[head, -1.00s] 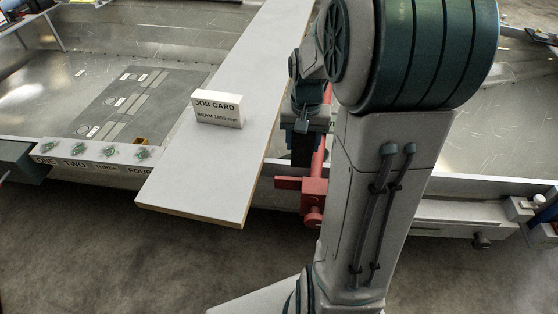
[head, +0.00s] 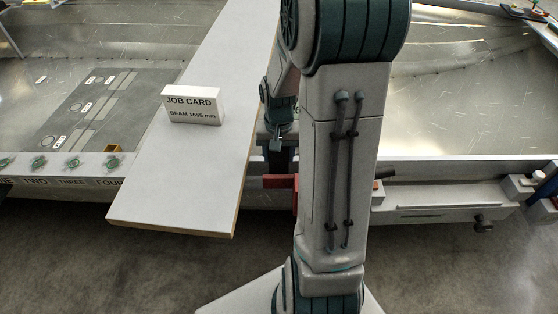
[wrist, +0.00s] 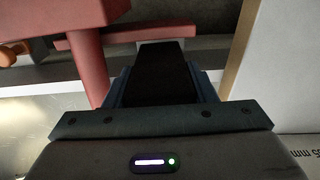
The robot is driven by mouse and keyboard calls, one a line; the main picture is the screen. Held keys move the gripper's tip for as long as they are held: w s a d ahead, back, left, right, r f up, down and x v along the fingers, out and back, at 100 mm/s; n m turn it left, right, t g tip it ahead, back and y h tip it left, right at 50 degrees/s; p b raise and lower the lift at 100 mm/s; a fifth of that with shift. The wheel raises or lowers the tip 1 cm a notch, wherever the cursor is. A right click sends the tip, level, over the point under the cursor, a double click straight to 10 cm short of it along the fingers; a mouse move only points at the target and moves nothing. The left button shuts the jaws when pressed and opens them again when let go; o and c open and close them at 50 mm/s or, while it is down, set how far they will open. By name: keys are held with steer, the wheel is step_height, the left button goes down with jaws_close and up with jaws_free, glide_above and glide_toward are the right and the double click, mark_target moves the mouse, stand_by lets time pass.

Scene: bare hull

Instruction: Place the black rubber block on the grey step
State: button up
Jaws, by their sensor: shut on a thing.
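My gripper (wrist: 160,92) is shut on the black rubber block (wrist: 162,72), which sticks out beyond the fingers in the wrist view. In the head view my gripper (head: 280,140) hangs just right of the white board, and the block (head: 283,160) is a small dark shape below it, partly hidden by my arm. A grey step-like ledge (head: 430,213) runs along the hull's near side, right of my arm. I cannot tell for sure that it is the grey step, nor whether the block touches anything.
A red clamp (head: 281,182) stands close by the block; it also shows at left in the wrist view (wrist: 88,55). The white board (head: 180,190) carries a job card (head: 192,106). Green knobs (head: 73,163) line the left rim. My arm hides part of the rim.

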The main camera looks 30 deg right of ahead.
steer(key=shift+f, duration=1.15)
steer(key=shift+f+b, duration=0.2)
steer(key=shift+b, duration=0.15)
steer(key=o, duration=1.2)
steer(key=shift+r, duration=0.1)
